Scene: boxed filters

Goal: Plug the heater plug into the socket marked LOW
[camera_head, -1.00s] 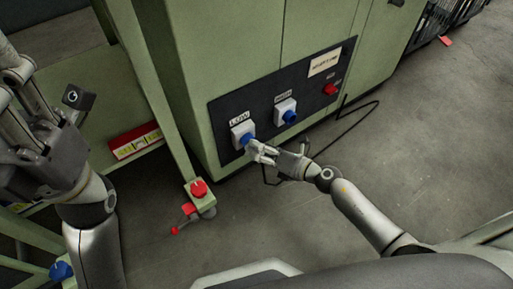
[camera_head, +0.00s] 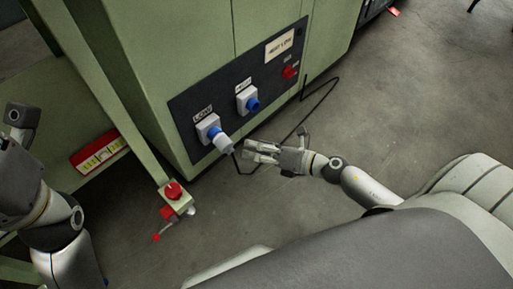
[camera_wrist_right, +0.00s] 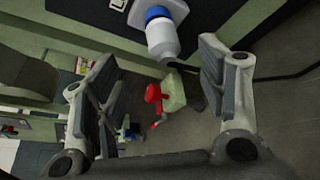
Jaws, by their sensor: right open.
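The LOW socket (camera_head: 207,127) is a white housing under its label on the dark panel. The heater plug (camera_head: 222,142), pale with a blue collar, sits at this socket in line with it and appears inserted; full seating cannot be told. The plug also shows in the right wrist view (camera_wrist_right: 163,42), against the socket and beyond the finger gap. A black cable (camera_head: 318,100) runs from the plug behind my right gripper. My right gripper (camera_head: 252,152) is open and empty, just right of the plug and apart from it. My left gripper (camera_head: 14,165) is cut by the left edge, fingers hidden.
A second socket (camera_head: 247,99) with a blue front and a red switch (camera_head: 289,72) are on the same panel of the green cabinet (camera_head: 190,50). A red button box (camera_head: 174,194) stands at a green post. A red box (camera_head: 98,152) lies on the left shelf.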

